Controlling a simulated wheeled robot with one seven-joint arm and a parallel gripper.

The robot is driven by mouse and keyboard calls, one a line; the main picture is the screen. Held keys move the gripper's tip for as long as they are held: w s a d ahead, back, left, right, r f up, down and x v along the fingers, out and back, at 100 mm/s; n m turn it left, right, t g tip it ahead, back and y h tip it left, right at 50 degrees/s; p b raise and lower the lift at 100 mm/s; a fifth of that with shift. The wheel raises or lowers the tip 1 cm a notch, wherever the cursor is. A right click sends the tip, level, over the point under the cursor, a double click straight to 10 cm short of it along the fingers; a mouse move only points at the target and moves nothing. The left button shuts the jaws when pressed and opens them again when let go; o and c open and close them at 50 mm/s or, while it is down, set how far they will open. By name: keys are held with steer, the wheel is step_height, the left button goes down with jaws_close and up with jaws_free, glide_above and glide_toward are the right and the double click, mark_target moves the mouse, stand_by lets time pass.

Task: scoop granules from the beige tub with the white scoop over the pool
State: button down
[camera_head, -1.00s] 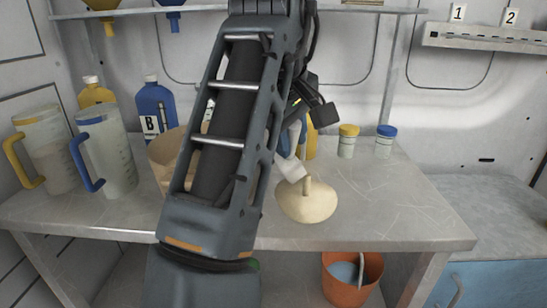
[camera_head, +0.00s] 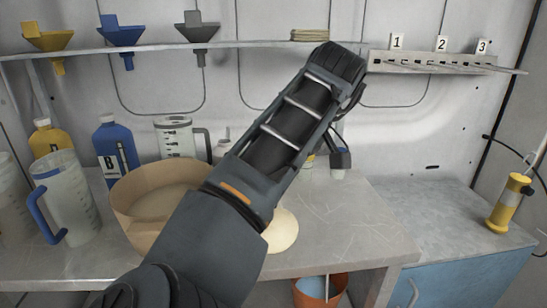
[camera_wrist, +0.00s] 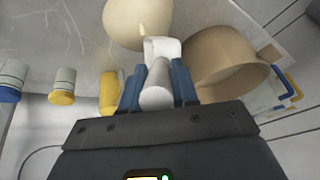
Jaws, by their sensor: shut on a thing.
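In the wrist view my gripper (camera_wrist: 157,90) has blue fingers shut on the handle of the white scoop (camera_wrist: 164,47). The beige tub (camera_wrist: 222,55) stands right beside the scoop there. In the head view the tub (camera_head: 128,222) is left of my arm, with beige contents low inside. The pool (camera_head: 283,232) is partly behind my arm, which hides my gripper and the scoop.
A blue-handled jug (camera_head: 66,200), a blue bottle (camera_head: 118,150) and a yellow bottle (camera_head: 47,138) stand left of the tub. A clear jug (camera_head: 175,137) is behind it. An orange bucket (camera_head: 318,291) is below the table edge. The table's right side (camera_head: 365,220) is clear.

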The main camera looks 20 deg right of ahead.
steer(key=d+f+m+y+p, duration=0.1)
steer(key=d+f+y+p, duration=0.1)
steer(key=d+y+p, duration=0.5)
steer(key=shift+w+d+m+y, duration=0.2)
steer(key=shift+d+m+y, duration=0.2)
steer(key=shift+d+y, duration=0.45)
steer(key=shift+d, duration=0.15)
steer(key=shift+d+r, duration=0.1)
stand_by(0.4)
stand_by(1.7)
